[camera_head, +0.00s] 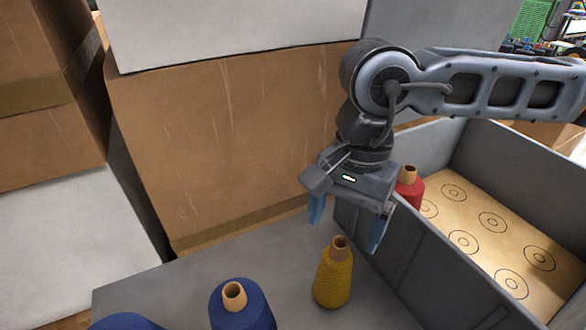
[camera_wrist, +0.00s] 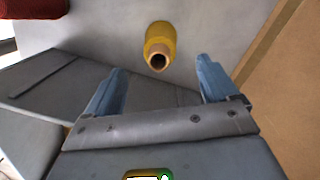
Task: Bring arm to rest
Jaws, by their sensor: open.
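My gripper (camera_head: 343,232) is open and empty, its two blue fingers pointing down. In the head view it hangs above the yellow spool (camera_head: 333,275), which stands upright on the grey table (camera_head: 165,292). In the wrist view, the yellow spool (camera_wrist: 160,45) lies beyond the gap between the blue fingertips (camera_wrist: 160,70), apart from them. My arm comes in from the upper right, bent at the elbow, over the grey crate's edge.
A grey crate (camera_head: 410,285) stands at the right, its tan floor marked with several circles. A red spool (camera_head: 411,188) shows inside it, partly behind my gripper. Blue spools (camera_head: 240,306) stand at the front left. Large cardboard boxes (camera_head: 215,130) rise behind the table.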

